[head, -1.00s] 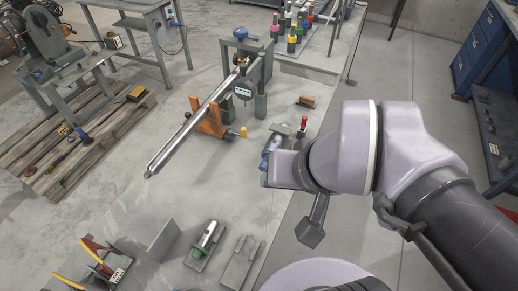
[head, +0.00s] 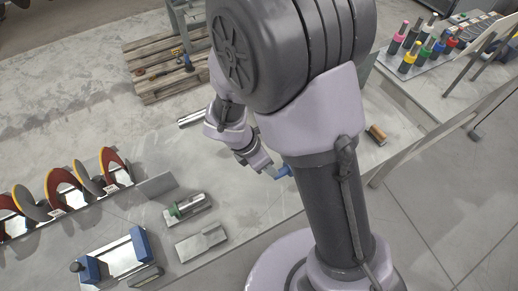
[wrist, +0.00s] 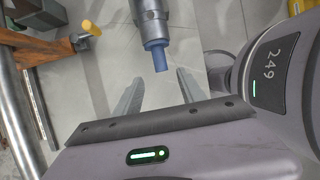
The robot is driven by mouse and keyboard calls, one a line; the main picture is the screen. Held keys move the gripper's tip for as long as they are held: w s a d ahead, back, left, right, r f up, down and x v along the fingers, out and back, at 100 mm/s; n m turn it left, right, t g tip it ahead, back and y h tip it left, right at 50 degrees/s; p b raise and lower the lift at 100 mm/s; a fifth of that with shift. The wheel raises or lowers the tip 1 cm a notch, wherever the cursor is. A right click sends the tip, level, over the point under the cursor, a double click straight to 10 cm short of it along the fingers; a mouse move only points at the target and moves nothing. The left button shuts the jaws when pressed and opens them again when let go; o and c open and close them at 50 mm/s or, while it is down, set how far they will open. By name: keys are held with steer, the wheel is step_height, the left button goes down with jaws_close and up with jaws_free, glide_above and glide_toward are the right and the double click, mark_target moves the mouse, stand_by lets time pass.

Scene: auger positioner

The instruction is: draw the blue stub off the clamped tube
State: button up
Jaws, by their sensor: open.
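In the wrist view, the blue stub (wrist: 157,54) sticks out of the end of the grey clamped tube (wrist: 150,14), at the top middle. My gripper (wrist: 161,76) is open, its two fingers pointing at the stub from below. The stub's free end lies close to the line between the fingertips, with a gap on each side, and nothing is gripped.
In the wrist view, an orange stand (wrist: 45,50) with a yellow knob (wrist: 91,28) and a long steel tube (wrist: 14,110) are at left. In the head view, a green-ended cylinder (head: 190,205), a grey block (head: 202,243) and a red-yellow auger (head: 65,190) lie on the table (head: 235,215).

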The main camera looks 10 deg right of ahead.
steer(key=b+x, duration=0.4)
steer(key=x, duration=0.6)
jaws_close()
steer(key=shift+r, duration=0.15)
stand_by(1.2)
steer(key=shift+s+a+p, duration=0.25)
steer(key=shift+s+a, duration=0.35)
steer(key=shift+a, duration=1.15)
steer(key=shift+s+a+p, duration=0.3)
steer(key=shift+s+a, duration=0.25)
steer(key=shift+a, duration=1.2)
steer(key=shift+s+a+p, duration=0.25)
steer(key=shift+s+a, duration=0.35)
steer(key=shift+a, duration=1.15)
